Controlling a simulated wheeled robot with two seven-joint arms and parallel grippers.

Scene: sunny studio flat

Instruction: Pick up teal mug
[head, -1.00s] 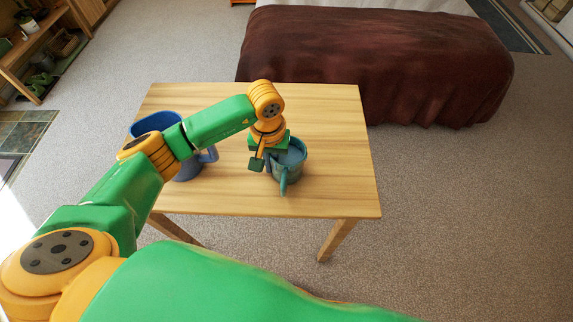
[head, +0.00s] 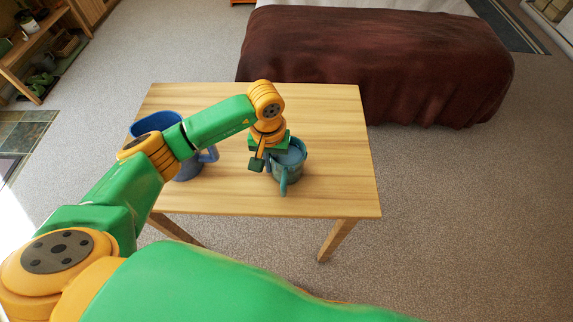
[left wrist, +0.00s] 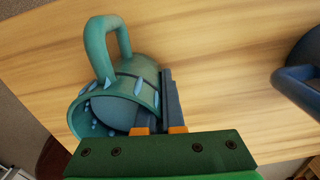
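The teal mug (head: 291,168) stands upright on the wooden table (head: 335,195), its handle towards me. In the left wrist view the mug (left wrist: 138,68) shows its handle, open mouth and raised light-blue petal shapes. My left gripper (head: 268,160) points down at the mug's left side. In the left wrist view its fingers (left wrist: 160,118) are close together with the mug's wall between them, one inside the mouth and one outside. They appear shut on the wall; the inner fingertip is hidden. My right gripper is not in view.
A blue mug (head: 210,156) stands left of the teal mug, partly behind my left arm; it also shows in the left wrist view (left wrist: 300,78). The table's right side is clear. A bed with a brown cover (head: 375,65) is beyond the table.

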